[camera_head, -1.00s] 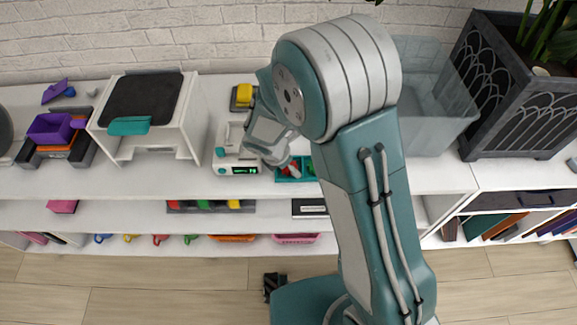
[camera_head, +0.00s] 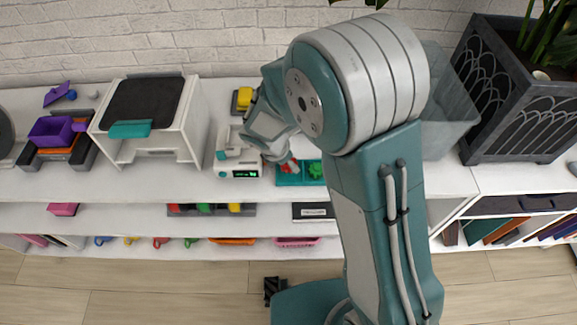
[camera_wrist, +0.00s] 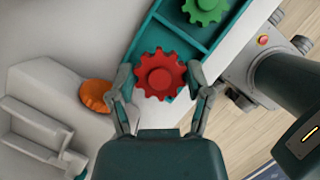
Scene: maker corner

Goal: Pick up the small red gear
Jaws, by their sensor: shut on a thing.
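The small red gear (camera_wrist: 160,75) is between the two fingertips of my gripper (camera_wrist: 161,85) in the wrist view, and the fingers are shut on it. In the head view the red gear (camera_head: 289,164) shows as a small red patch beside my gripper (camera_head: 283,158), partly hidden by it. The gear appears to be above the near end of the teal tray (camera_head: 288,180); whether it touches the tray I cannot tell. A green gear (camera_wrist: 205,8) lies in another compartment of that tray, and it also shows in the head view (camera_head: 315,170).
A white device with a green display (camera_head: 240,165) stands just left of the tray. A white box with a dark top (camera_head: 148,105) is further left. A clear bin (camera_head: 450,125) and a dark planter (camera_head: 515,110) stand on the right. An orange disc (camera_wrist: 95,95) is on the white device.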

